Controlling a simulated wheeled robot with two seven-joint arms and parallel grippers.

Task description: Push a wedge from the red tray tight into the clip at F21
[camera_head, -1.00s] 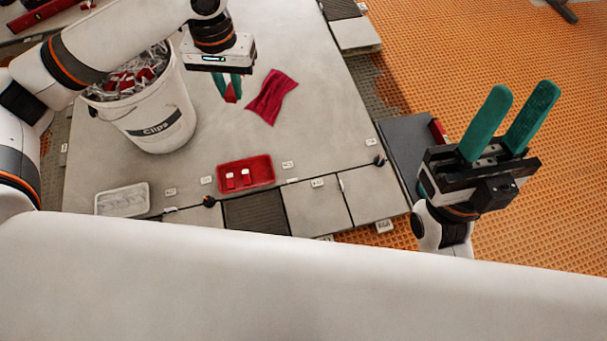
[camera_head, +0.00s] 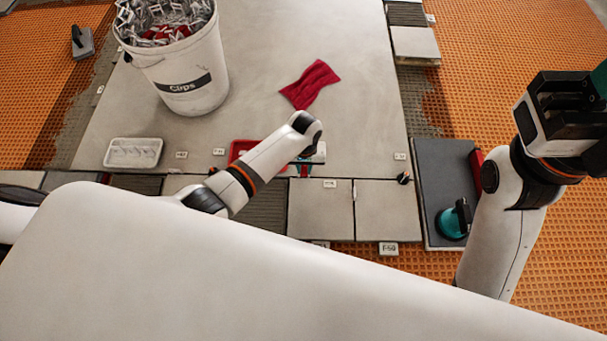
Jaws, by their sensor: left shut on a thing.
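The red tray (camera_head: 240,149) lies on the big grey slab, partly hidden behind my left forearm. My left gripper (camera_head: 304,171) is low over the tile joint just right of the tray, mostly hidden by its own wrist. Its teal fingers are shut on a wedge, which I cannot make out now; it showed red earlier. The clip at F21 cannot be told apart; small white tags, such as one (camera_head: 329,184) right of the gripper, are unreadable. My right gripper (camera_head: 598,82) is at the right edge, its fingers mostly cut off.
A white Clips bucket (camera_head: 190,75), a red cloth (camera_head: 310,84) and a white tray (camera_head: 133,153) stand on the slab. A dark clip (camera_head: 404,178) sits at the right joint. A teal-based suction tool (camera_head: 454,220) lies on the dark tile (camera_head: 445,180).

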